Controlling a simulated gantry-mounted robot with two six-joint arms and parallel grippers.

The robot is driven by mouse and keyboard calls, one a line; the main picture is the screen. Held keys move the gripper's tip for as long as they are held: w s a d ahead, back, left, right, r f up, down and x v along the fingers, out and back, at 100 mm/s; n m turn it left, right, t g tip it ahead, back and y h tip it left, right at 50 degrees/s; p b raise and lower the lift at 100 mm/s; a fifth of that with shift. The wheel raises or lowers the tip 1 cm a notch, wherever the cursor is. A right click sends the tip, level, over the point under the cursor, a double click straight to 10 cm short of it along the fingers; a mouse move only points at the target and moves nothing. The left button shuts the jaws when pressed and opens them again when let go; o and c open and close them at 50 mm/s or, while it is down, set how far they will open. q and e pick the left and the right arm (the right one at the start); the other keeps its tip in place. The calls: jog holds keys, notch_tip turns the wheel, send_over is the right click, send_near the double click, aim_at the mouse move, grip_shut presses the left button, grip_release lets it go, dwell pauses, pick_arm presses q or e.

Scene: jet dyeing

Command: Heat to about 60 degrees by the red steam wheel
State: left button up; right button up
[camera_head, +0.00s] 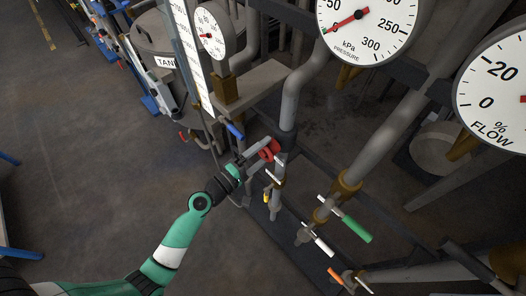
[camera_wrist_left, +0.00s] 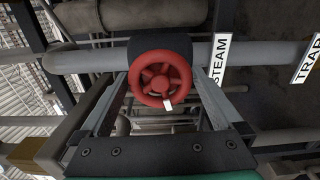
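The red steam wheel (camera_wrist_left: 160,79) sits on a horizontal pipe in the left wrist view, beside a STEAM label (camera_wrist_left: 219,62). It has spokes and a white mark at its lower rim. In the head view the wheel (camera_head: 267,151) is partly hidden by my left gripper (camera_head: 259,156). In the left wrist view the fingers of my left gripper (camera_wrist_left: 160,88) are apart, one on each side of the wheel. I cannot tell whether they touch its rim. The small dial (camera_head: 211,31) at the top has a red needle; its numbers are hard to read. My right gripper is not in view.
A pressure gauge (camera_head: 366,27) and a flow gauge (camera_head: 497,90) stand at upper right. Green (camera_head: 356,228), white (camera_head: 322,245), yellow and blue handles sit on nearby pipes. A tank (camera_head: 166,37) stands at the back. The floor on the left is mostly clear.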

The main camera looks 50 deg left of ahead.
pick_arm(q)
jog(key=s+b, duration=0.1)
jog(key=s, duration=1)
jog(key=shift+s+d+b, duration=0.15)
jog(key=shift+s+b, duration=0.15)
dwell(6.6)
